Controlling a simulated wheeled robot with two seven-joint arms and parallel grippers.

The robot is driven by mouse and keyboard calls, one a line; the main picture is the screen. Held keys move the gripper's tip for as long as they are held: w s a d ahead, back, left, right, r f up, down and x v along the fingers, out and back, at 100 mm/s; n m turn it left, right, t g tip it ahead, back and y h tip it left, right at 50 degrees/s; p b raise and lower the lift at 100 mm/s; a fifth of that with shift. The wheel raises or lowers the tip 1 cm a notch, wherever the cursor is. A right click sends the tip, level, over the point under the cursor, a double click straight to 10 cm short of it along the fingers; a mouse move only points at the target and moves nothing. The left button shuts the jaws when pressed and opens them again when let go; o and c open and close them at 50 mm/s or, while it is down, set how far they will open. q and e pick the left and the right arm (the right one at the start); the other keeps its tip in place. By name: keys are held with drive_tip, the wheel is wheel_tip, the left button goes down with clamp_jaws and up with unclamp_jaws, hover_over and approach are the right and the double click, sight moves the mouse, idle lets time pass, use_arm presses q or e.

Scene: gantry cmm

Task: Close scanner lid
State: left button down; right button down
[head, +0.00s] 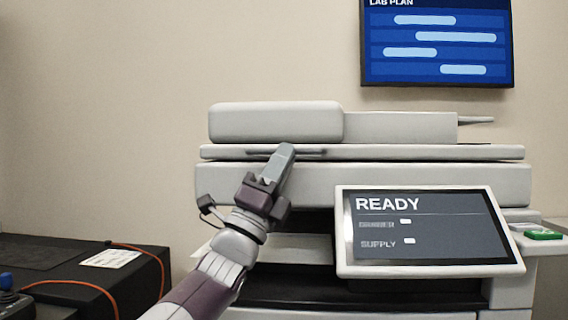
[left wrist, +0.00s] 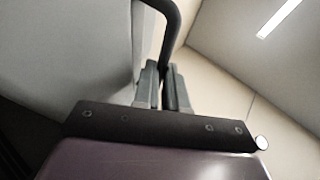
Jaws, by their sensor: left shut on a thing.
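The scanner lid (head: 400,153) is a pale grey slab lying level along the top of the scanner body (head: 420,176). Only a thin dark seam shows between them, and I cannot tell whether a small gap is left. A dark bar handle (head: 314,152) runs along the lid's front edge. My left gripper (head: 284,152) reaches up to the handle and covers part of it. In the left wrist view, the fingers of my left gripper (left wrist: 163,88) are closed around the curved dark handle (left wrist: 172,22). My right gripper is out of view.
A tilted screen (head: 430,230) reading READY stands out from the scanner's front, right of my left arm. A black case (head: 60,265) with an orange cable sits at lower left. A green item (head: 543,235) lies at far right. A wall display (head: 436,45) hangs above.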

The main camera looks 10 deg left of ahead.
use_arm(q)
drive_tip(key=shift+w+f+y, duration=0.3)
drive_tip(key=shift+f, duration=0.15)
drive_tip(key=c, duration=1.5)
unclamp_jaws()
drive_tip(key=shift+a, duration=0.1)
drive_tip(key=shift+o, duration=0.2)
drive_tip(key=w+r+n+g+y+p, duration=0.1)
drive_tip(key=w+r+n+y+p, duration=0.2)
drive_tip(key=r+p, duration=1.2)
drive_tip(key=w+r+n+y+p, duration=0.3)
drive_tip(key=r+p, duration=1.3)
drive_tip(key=p, duration=1.2)
drive_tip(key=shift+w+r+g+y+p, duration=0.3)
drive_tip(key=shift+w+g, duration=0.1)
drive_tip(key=shift+w, duration=0.35)
drive_tip(key=shift+f, duration=0.15)
